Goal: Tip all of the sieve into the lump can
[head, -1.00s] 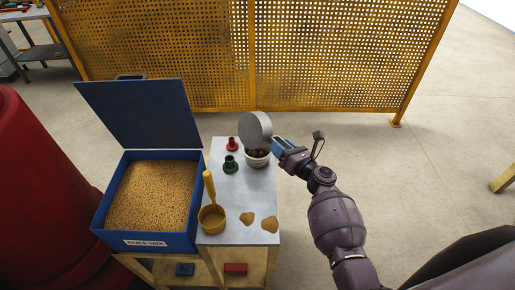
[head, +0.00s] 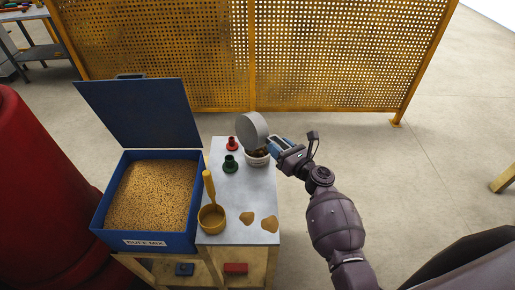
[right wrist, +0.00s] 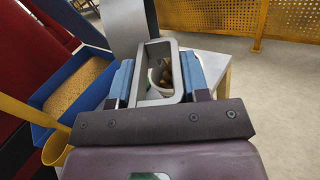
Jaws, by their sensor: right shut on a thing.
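The grey round sieve (head: 252,130) is tipped steeply on its side above the lump can (head: 249,161). My right gripper (head: 279,146) is shut on the sieve's handle, to the right of the can. In the right wrist view the blue fingers (right wrist: 158,80) clamp the grey loop handle (right wrist: 151,99), and the sieve's body (right wrist: 122,25) rises beyond it. Brown lumps show in the pale can through the loop. The sieve's inside is turned away, so I cannot tell whether anything is left in it. My left gripper is not in view.
A red piece (head: 232,144) and a green piece (head: 230,164) stand left of the can on the grey table (head: 255,196). A yellow scoop (head: 211,218) and two tan patches (head: 269,224) are nearer. An open blue bin (head: 185,243) of buff mix stands left.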

